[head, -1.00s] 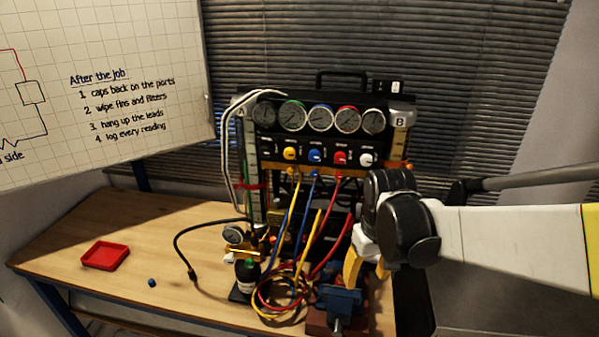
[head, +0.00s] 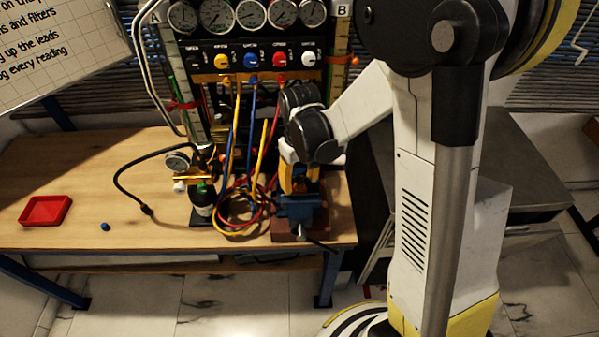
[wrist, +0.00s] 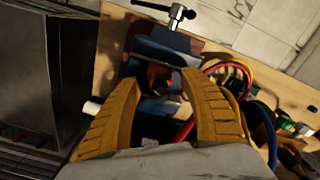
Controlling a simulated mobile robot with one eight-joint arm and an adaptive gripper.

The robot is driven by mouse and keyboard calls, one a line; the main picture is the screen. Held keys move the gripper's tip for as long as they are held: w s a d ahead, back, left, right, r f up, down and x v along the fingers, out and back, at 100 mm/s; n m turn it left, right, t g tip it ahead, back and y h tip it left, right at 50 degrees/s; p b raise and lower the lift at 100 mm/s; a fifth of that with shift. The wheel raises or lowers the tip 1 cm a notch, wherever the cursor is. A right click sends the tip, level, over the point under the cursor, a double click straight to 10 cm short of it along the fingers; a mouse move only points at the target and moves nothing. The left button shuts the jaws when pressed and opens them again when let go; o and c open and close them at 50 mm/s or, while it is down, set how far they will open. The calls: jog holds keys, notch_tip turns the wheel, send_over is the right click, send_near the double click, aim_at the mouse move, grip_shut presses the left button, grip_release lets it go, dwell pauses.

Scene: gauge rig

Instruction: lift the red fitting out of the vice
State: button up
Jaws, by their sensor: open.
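The blue vice (head: 300,208) stands on a brown block at the front right of the bench. It also shows below my gripper in the wrist view (wrist: 155,106). The red fitting (wrist: 158,72) shows as a small, dark red shape between the vice jaws, partly in shadow. In the head view it is hidden behind my fingers and the vice. My gripper (wrist: 160,80) is open, with its yellow fingers spread on either side of the fitting. In the head view my gripper (head: 299,186) points down just over the vice. I cannot tell whether the fingers touch anything.
Coiled hoses (head: 240,208) lie close to the left of the vice. A dark bottle (head: 203,200) stands beyond them. The gauge panel (head: 250,55) rises behind. A red tray (head: 46,211) and a small blue cap (head: 105,227) lie on the left, where the bench is mostly clear.

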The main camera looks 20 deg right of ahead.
jog(key=shift+f, duration=0.4)
grip_shut()
jog(key=shift+w+d+r, duration=0.15)
jog(key=shift+w+r, duration=0.05)
jog(key=shift+w, duration=0.25)
dwell(0.5)
jog(key=shift+r, duration=0.15)
jog(key=shift+r+p, duration=2.85)
jog(key=shift+r, duration=1.3)
